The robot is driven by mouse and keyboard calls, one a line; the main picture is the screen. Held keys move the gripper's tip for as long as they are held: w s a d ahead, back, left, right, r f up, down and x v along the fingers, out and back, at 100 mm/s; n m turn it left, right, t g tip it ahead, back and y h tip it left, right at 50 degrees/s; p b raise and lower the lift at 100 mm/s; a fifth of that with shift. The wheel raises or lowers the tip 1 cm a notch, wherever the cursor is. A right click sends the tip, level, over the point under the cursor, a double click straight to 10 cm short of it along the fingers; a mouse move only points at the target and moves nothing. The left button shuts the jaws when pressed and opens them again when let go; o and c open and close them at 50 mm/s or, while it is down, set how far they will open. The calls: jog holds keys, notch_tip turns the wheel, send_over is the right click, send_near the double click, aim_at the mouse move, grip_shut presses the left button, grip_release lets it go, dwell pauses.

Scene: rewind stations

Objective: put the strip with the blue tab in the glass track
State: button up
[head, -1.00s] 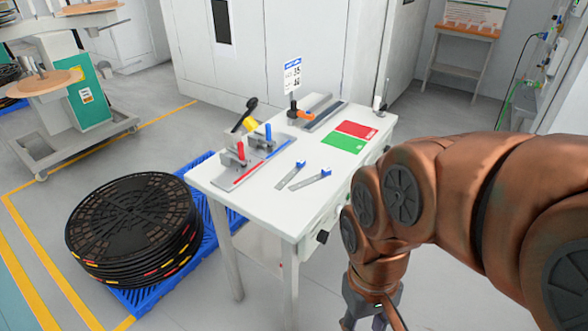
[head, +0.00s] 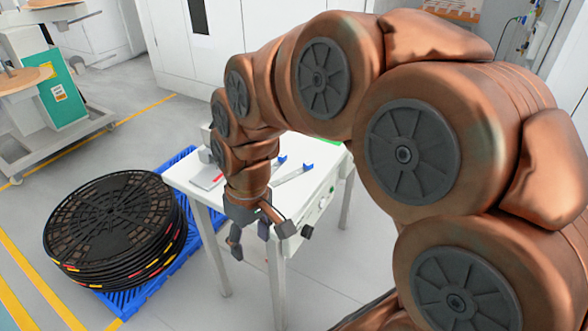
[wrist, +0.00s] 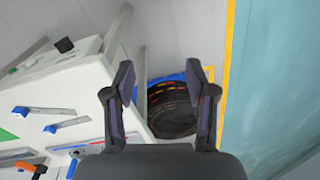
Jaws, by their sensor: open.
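Two thin grey strips lie apart on the white table, both with blue at one end. In the wrist view one strip (wrist: 52,111) is nearer the front edge and the other strip (wrist: 74,122) is beside it. In the head view one strip (head: 290,174) shows; my arm mostly hides the other. A fixture with an orange handle (wrist: 30,165) shows at the wrist view's bottom left. I cannot tell which track is glass. My gripper (head: 263,240) is open and empty, off the table's front edge; its fingers (wrist: 160,82) point down beside the table.
The white table (head: 312,192) stands ahead, its fixtures mostly behind my arm. A stack of black reels (head: 115,225) sits on a blue pallet (head: 190,240) to the left. A stand with a wooden disc (head: 22,80) is further left. Grey floor lies between.

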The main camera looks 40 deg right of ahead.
jog(key=w+d+t, duration=0.1)
jog(key=w+d, duration=0.5)
jog(key=w, duration=0.1)
jog(key=m+t+h, duration=0.1)
jog(key=m+t, duration=0.1)
jog(key=t, duration=0.1)
send_near(309, 163)
jog(key=shift+s+a+f, duration=0.2)
jog(key=shift+a+f, duration=0.25)
jog(key=shift+f, duration=0.25)
jog(key=shift+d+f, duration=0.15)
jog(key=shift+d, duration=0.05)
jog(key=shift+w+d+p+x, duration=0.15)
jog(key=shift+p+x, duration=0.2)
jog(key=shift+x, duration=0.9)
jog(key=shift+w+d+p+x, duration=0.15)
jog(key=shift+p+x, duration=0.15)
jog(key=shift+x, duration=0.95)
jog(key=shift+w+a+p+x, duration=0.15)
jog(key=shift+p+x, duration=0.2)
jog(key=shift+x, duration=0.9)
jog(key=shift+d, duration=0.1)
jog(key=shift+r, duration=0.25)
grip_shut()
